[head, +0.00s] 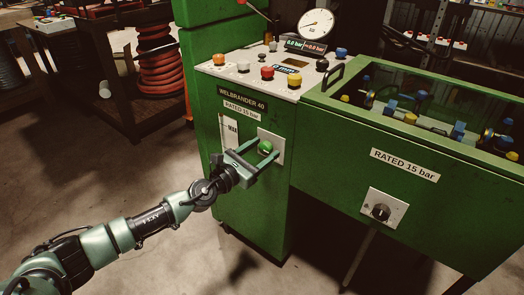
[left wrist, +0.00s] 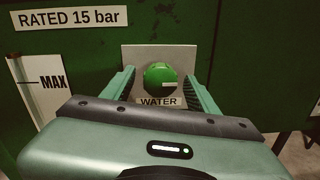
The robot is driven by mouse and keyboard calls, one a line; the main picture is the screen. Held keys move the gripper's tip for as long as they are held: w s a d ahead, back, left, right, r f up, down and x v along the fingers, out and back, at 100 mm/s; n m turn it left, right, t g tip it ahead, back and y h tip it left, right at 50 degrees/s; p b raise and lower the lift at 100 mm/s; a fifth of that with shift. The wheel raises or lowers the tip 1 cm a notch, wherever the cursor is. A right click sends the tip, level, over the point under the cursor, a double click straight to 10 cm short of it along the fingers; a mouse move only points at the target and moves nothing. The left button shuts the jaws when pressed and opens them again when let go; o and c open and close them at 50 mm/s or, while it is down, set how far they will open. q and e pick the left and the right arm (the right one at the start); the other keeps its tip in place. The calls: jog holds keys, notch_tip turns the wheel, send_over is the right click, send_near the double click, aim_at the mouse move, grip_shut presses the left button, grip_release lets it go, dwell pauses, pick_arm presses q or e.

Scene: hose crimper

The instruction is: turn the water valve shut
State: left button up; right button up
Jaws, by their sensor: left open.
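The water valve is a round green knob (head: 266,146) on a pale square plate on the front of the green cabinet. It also shows in the left wrist view (left wrist: 160,76), with a "WATER" label (left wrist: 159,102) under it and a pale mark on its face. My left gripper (head: 263,153) is open, its two fingers pointing at the plate on either side of the knob. In the left wrist view the knob sits between the fingers with gaps at both sides. I cannot tell how deep the fingers reach. My right gripper is not in view.
A "MAX" level strip (head: 231,129) is left of the valve. Buttons and a pressure gauge (head: 317,23) are on the panel above. A second knob (head: 381,212) is on the green tank at right. Floor in front is clear.

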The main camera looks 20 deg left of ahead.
pick_arm(q)
grip_shut()
